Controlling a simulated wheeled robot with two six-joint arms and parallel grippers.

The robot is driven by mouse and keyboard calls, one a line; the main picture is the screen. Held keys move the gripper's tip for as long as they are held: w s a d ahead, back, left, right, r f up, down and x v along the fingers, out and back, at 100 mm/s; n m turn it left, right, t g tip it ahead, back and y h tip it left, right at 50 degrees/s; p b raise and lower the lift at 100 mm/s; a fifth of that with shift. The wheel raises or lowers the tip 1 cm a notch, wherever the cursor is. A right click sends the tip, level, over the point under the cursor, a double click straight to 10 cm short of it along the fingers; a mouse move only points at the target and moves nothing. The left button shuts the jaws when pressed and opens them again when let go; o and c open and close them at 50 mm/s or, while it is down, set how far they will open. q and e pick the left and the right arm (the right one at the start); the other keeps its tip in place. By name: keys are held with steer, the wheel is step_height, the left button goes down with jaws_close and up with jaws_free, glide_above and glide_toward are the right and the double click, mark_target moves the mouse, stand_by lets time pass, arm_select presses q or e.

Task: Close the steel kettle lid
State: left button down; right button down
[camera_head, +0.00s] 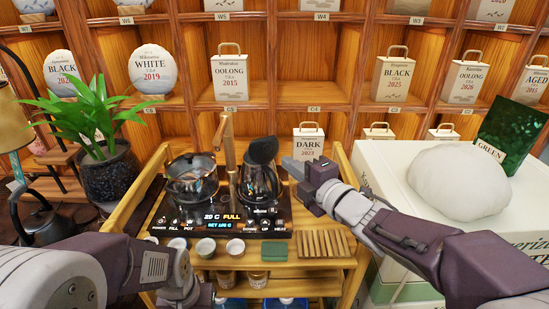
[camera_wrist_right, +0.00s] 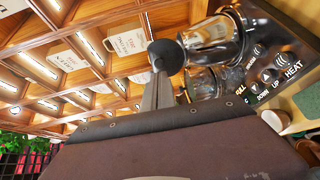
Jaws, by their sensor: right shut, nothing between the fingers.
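The steel kettle (camera_head: 259,184) stands on the right side of the black tea stove, with a clear body. Its dark round lid (camera_head: 263,150) is raised and tilted up above the kettle's mouth. In the right wrist view the lid (camera_wrist_right: 166,56) shows beside the kettle (camera_wrist_right: 212,38). My right gripper (camera_head: 290,166) is shut and empty, just right of the lid. In the wrist view its fingertips (camera_wrist_right: 157,76) appear right by the lid's edge; I cannot tell whether they touch. My left arm is low at the left, and its fingers do not show.
A glass pot (camera_head: 192,180) stands on the stove's left side. A wooden tap post (camera_head: 228,142) rises between pot and kettle. Small cups (camera_head: 206,247) and a slatted wooden rack (camera_head: 322,243) lie in front. A large white box (camera_head: 385,190) stands at the right.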

mark_target(269, 149)
steer(key=x, duration=0.7)
steer(key=shift+w, duration=0.1)
